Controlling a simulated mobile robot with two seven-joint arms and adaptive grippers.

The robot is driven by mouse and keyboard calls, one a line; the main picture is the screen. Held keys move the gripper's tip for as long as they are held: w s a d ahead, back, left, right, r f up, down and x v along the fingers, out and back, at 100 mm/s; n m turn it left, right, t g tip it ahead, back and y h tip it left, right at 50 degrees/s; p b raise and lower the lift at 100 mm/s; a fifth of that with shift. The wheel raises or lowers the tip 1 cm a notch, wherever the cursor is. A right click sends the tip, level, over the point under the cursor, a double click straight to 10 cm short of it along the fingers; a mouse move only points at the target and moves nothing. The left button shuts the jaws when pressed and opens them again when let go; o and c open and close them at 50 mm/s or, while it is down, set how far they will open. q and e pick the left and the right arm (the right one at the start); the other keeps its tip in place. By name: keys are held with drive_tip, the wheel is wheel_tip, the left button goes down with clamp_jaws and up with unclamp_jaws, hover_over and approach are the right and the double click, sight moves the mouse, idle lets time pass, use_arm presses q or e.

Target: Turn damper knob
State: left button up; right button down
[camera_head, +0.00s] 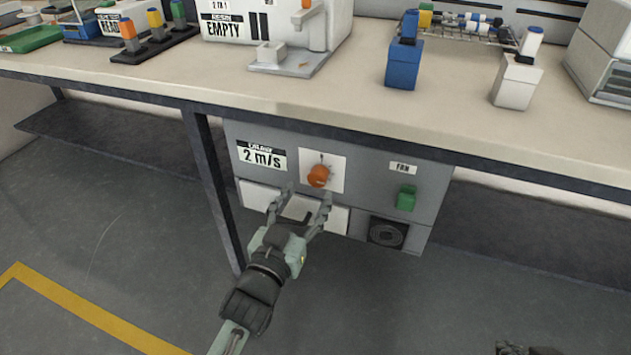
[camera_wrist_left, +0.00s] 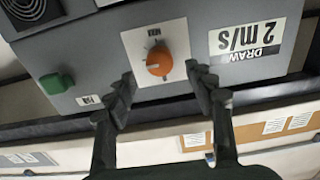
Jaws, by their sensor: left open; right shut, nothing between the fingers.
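The damper knob (camera_head: 318,176) is a round orange knob on a white square plate on the grey panel under the bench. In the left wrist view the knob (camera_wrist_left: 159,62) shows between and just beyond the fingertips. My left gripper (camera_head: 307,194) is open, its fingers pointing at the knob from below. The same gripper (camera_wrist_left: 160,88) shows both fingers spread, with a gap around the knob and no clear contact. A label reading "DRAW 2 m/s" (camera_head: 262,156) sits left of the knob. A dark piece of my right gripper (camera_head: 525,348) shows at the bottom edge.
A green switch (camera_head: 406,198) under a FAN label and a dark round vent (camera_head: 387,233) are right of the knob. The bench top (camera_head: 340,95) overhangs the panel. A bench leg (camera_head: 213,180) stands left of it. The floor in front is clear.

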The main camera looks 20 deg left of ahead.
sight(316, 182)
use_arm(q)
drive_tip(key=w, duration=0.5)
drive_tip(key=shift+d, duration=0.1)
use_arm(e)
drive_tip(key=shift+w+a+r, duration=0.15)
drive_tip(key=shift+w+a, duration=0.05)
drive_tip(key=shift+w, duration=0.05)
use_arm(q)
drive_tip(key=c, duration=1.2)
drive_tip(key=shift+o, duration=0.2)
drive_tip(key=m+p, duration=0.2)
drive_tip(key=m, duration=0.1)
drive_tip(key=shift+r, duration=0.1)
drive_tip(key=shift+m, duration=0.5)
drive_tip(key=shift+m+p, duration=0.5)
drive_tip(key=shift+m, duration=0.5)
use_arm(e)
drive_tip(key=s+d+f+m+g+h, duration=0.1)
drive_tip(key=s+d+f+g, duration=0.3)
drive_tip(key=s+d+f, duration=0.1)
drive_tip(key=shift+s+d+f+h, duration=0.3)
drive_tip(key=shift+s+d, duration=0.25)
drive_tip(key=shift+s, duration=0.45)
